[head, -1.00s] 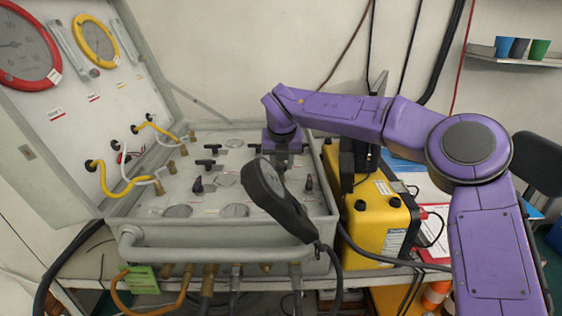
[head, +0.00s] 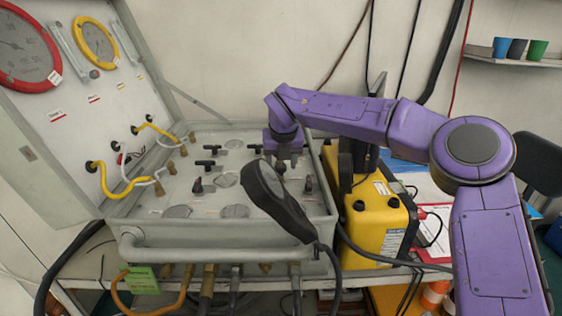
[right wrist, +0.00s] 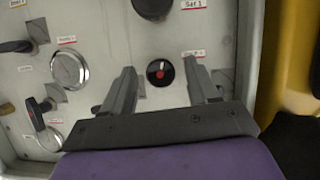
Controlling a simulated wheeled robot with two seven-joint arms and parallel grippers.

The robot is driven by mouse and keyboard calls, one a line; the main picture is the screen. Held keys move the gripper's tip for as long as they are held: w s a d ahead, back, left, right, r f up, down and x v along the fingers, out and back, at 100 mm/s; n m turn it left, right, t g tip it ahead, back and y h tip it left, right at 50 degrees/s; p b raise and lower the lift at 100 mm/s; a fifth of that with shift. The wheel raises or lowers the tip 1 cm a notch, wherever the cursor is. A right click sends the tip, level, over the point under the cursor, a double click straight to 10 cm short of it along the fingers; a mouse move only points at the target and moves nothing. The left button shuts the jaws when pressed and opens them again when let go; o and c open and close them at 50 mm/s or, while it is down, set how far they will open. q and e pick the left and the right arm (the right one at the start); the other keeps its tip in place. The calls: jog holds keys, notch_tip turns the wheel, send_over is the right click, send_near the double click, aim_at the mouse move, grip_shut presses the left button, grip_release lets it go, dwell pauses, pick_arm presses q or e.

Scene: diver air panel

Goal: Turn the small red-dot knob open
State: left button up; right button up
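In the right wrist view a small round black knob (right wrist: 160,72) with a red dot sits on the grey panel (right wrist: 125,20). My right gripper (right wrist: 162,84) is open, its two fingers apart on either side of the knob with visible gaps. I cannot tell how deep the fingertips reach around it. In the head view my right gripper (head: 286,154) points down over the right part of the panel box (head: 130,205), and I cannot make out the knob clearly there. My left gripper is not in view.
A black handheld gauge (head: 275,200) leans over the panel front. A silver round fitting (right wrist: 70,68) and a black lever with a red mark (right wrist: 38,118) lie left of the knob. A yellow case (head: 378,225) stands right of the box. The open lid (head: 60,120) rises at left.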

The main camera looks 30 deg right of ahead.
jog(key=b+v, duration=0.1)
jog(key=v, duration=0.9)
jog(key=shift+r, duration=0.25)
jog(key=shift+s, duration=0.1)
dwell(1.6)
